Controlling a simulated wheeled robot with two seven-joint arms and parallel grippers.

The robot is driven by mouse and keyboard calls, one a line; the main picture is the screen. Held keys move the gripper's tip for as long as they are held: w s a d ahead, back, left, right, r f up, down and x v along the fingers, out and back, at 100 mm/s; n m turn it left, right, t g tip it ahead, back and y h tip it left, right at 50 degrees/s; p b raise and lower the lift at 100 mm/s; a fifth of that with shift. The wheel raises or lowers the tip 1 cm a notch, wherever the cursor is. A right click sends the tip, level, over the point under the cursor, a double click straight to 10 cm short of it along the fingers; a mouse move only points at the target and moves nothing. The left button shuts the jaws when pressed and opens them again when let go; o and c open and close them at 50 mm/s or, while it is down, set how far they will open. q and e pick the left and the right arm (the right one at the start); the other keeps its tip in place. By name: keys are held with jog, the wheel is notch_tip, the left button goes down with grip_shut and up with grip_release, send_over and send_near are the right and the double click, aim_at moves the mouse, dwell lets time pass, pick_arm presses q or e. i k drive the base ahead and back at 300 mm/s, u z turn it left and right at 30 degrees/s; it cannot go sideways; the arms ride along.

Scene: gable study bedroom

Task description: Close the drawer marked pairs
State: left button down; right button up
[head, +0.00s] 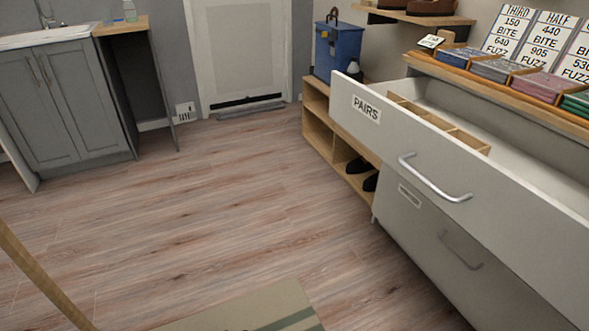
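The drawer marked PAIRS (375,130) stands pulled out at the right of the head view. It is white, with its label (366,108) near the far end of the front and a silver bar handle (435,179) near the middle. A wooden divider (437,122) lies inside it; the rest of the visible inside looks empty. The near end of the drawer runs out of the picture. Neither of my grippers is in view.
Below is another drawer front (420,235) with a handle, appearing shut. A low wooden shoe shelf (318,131) with a blue box (338,50) on it stands beyond. Card boxes (540,83) sit on the counter above.

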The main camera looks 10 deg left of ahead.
aim_at(518, 185)
jog(key=u, duration=1.1)
jog(key=i, duration=0.3)
jog(key=z, duration=0.95)
jog(key=i, duration=1.05)
jog(key=z, duration=0.7)
